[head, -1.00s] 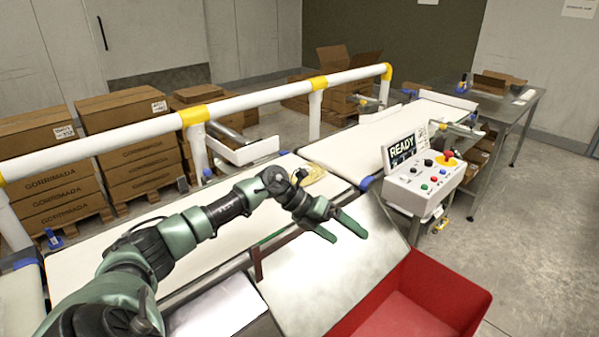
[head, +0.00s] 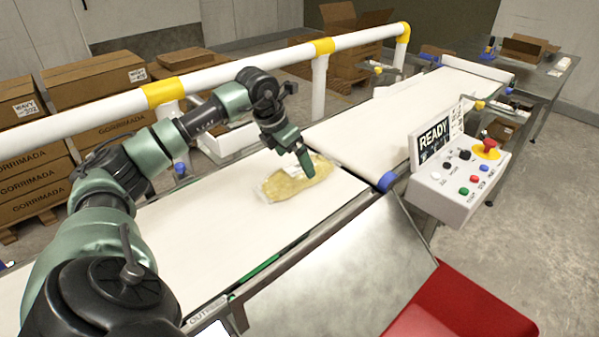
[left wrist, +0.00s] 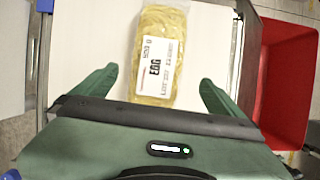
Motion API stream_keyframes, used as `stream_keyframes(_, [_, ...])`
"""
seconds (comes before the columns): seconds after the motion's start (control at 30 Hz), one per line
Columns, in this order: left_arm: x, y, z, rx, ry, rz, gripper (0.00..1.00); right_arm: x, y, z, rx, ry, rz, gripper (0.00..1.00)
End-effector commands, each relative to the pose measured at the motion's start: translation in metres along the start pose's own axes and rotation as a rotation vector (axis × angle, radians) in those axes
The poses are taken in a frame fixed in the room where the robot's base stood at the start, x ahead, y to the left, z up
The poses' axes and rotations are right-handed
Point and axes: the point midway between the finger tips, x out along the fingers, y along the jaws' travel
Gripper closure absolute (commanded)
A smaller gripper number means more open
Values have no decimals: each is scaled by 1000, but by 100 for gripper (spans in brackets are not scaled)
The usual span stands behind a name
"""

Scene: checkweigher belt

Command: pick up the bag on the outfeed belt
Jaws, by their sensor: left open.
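The bag (head: 287,184) is a clear pack of yellow noodles lying flat on the white outfeed belt (head: 210,224), near the belt's far end in the head view. In the left wrist view the bag (left wrist: 160,55) shows a white label with "EGG" on it, between and ahead of the fingers. My left gripper (head: 305,163) is open and points down over the bag, one finger covering part of it in the head view. In the left wrist view the open fingers (left wrist: 160,88) stand apart on either side of the bag's near end. My right gripper is not in view.
A white and yellow guard rail (head: 240,69) runs behind the belt. A control box (head: 460,185) with a "READY" screen stands at right. A red bin (head: 465,305) and a sloping metal chute (head: 345,265) lie in front. Stacked cartons (head: 100,90) stand behind.

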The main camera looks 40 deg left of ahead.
Motion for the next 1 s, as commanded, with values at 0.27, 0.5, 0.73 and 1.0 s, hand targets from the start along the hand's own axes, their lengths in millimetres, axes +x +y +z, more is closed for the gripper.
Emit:
stream_keyframes(0.27, [39,4,-2,-2,1,-5,0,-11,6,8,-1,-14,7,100])
stream_keyframes(0.5, [53,4,-3,0,0,-2,0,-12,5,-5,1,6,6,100])
stream_keyframes(0.73, [53,4,-3,0,0,-2,25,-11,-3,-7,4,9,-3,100])
stream_keyframes(1.0, [52,5,-1,0,-5,-1,91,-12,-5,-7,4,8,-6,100])
